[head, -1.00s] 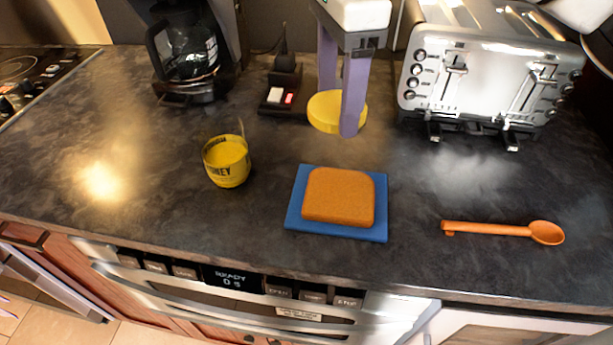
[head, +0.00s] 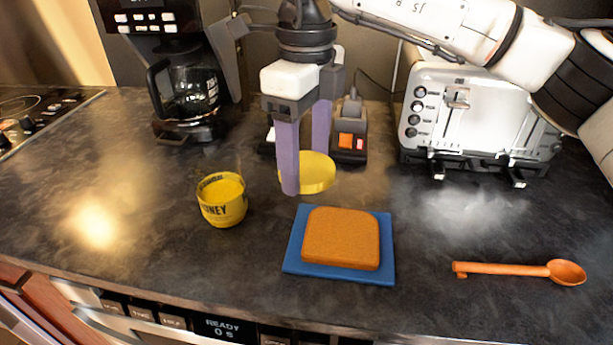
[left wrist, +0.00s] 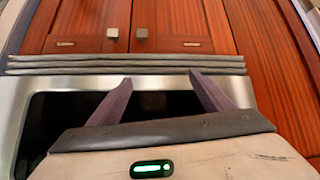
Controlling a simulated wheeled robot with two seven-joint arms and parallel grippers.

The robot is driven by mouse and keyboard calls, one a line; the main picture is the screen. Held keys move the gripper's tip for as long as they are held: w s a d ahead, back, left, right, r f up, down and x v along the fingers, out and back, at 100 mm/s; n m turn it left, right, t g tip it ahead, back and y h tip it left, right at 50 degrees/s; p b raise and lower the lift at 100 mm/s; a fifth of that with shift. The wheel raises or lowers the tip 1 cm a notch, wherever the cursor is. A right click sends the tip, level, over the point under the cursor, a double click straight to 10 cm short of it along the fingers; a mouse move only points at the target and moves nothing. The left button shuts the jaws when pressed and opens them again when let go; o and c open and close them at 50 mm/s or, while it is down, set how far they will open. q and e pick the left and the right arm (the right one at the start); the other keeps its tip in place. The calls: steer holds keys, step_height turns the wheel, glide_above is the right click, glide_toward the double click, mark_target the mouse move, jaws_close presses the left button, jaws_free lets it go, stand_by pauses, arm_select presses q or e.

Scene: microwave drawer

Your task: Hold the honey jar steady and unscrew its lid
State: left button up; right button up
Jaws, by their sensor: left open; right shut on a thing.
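The honey jar (head: 222,202), yellow with dark lettering, stands upright on the counter at the left of the head view, with no lid on it and no gripper touching it. My right gripper (head: 302,180) is to the right of the jar and shut on the yellow round lid (head: 318,173). One finger hides part of the lid; I cannot tell whether it touches the counter. My left gripper (left wrist: 160,88) is open and empty in the left wrist view, facing a steel appliance front and wooden cabinet doors. It is not in the head view.
Bread (head: 341,236) on a blue board (head: 298,262) lies in front of the right gripper. An orange spoon (head: 520,270) lies at right. A toaster (head: 480,120) and coffee maker (head: 187,90) stand behind. The counter left of the jar is clear.

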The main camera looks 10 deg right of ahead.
mark_target(306, 166)
steer(key=shift+f, duration=1.8)
steer(key=shift+f+b, duration=0.4)
steer(key=shift+f, duration=0.1)
steer(key=o, duration=1.2)
step_height(306, 166, up, 13)
steer(key=shift+r+p, duration=0.1)
steer(key=shift+p, duration=0.7)
